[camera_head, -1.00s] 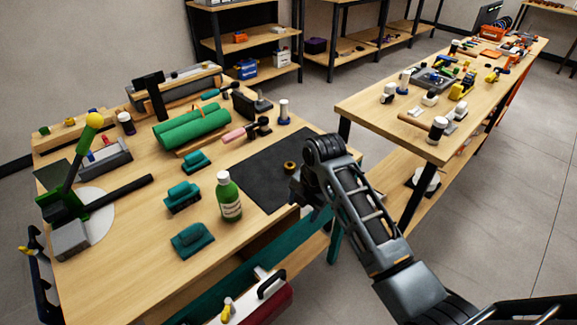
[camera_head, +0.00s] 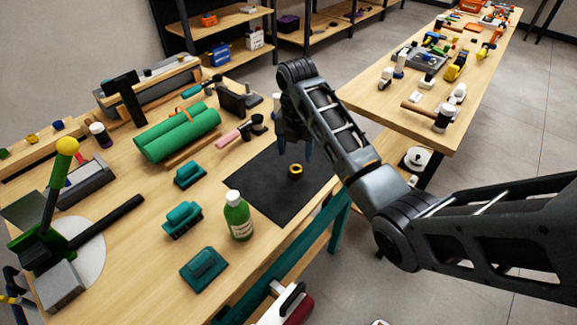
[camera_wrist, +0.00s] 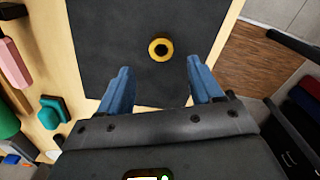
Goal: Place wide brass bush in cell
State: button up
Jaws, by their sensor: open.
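The brass bush (camera_head: 295,170) is a short, wide ring with a dark hole, lying on the black mat (camera_head: 262,187) near the table's right edge. In the wrist view the bush (camera_wrist: 160,49) shows as a yellow ring just beyond my fingertips and between their lines. My gripper (camera_head: 294,150) hangs over the mat, fingers pointing down, close above and behind the bush. In the wrist view my gripper (camera_wrist: 156,75) has its two blue fingers wide apart with nothing between them. I cannot make out a cell for certain.
A green bottle (camera_head: 238,216) stands at the mat's near left corner. Teal brushes (camera_head: 183,219), a green roll (camera_head: 178,132) and a pink-handled tool (camera_head: 232,136) lie to the left. A second cluttered bench (camera_head: 437,130) stands to the right across a gap.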

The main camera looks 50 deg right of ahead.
aim_at(296, 167)
jog(key=shift+d+f+p, duration=0.1)
jog(key=shift+f+p, duration=0.3)
jog(key=shift+f, duration=3.2)
jog(key=shift+s, duration=0.1)
jog(key=shift+c, duration=0.5)
grip_shut()
jog(key=shift+r, duration=0.15)
